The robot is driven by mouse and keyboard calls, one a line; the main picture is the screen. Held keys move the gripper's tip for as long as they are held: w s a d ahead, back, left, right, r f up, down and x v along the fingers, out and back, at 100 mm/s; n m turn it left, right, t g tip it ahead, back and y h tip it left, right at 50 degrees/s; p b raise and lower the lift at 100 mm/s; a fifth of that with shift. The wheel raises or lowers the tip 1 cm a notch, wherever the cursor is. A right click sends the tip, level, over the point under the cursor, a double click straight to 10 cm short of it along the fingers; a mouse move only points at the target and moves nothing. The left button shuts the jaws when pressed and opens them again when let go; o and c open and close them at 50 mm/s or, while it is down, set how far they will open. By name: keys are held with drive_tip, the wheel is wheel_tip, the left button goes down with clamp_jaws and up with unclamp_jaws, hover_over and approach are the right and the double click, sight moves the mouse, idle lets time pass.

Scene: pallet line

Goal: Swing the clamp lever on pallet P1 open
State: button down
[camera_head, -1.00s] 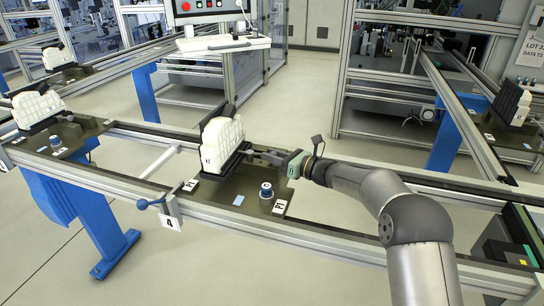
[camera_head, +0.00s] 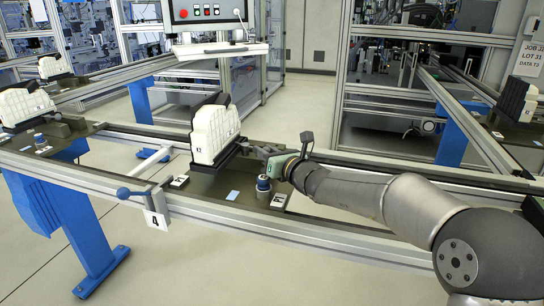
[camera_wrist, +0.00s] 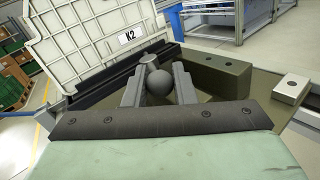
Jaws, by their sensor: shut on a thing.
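The middle pallet (camera_head: 215,187) on the near rail carries a white ribbed block (camera_head: 215,133) standing against a black fixture. My gripper (camera_head: 258,151) reaches in from the right, low beside the block's right side. I take the knob as the clamp lever's end. The lever's arm is mostly hidden behind the knob and fingers. The block with label K2 (camera_wrist: 129,38) stands just beyond.
A blue-topped round peg (camera_head: 263,184) stands on the pallet near its front right. A blue-handled stop (camera_head: 130,192) sits on the front rail at the left. An olive block (camera_wrist: 221,76) lies right of the fingers. Another loaded pallet (camera_head: 68,131) is further left.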

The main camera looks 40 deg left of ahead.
drive_tip(key=shift+r, duration=0.1)
drive_tip(key=c, duration=1.2)
unclamp_jaws()
drive_tip(key=shift+c, duration=0.2)
drive_tip(key=b+v, duration=0.1)
drive_tip(key=v, duration=1.6)
drive_tip(key=shift+d, duration=0.2)
drive_tip(key=shift+s, duration=0.15)
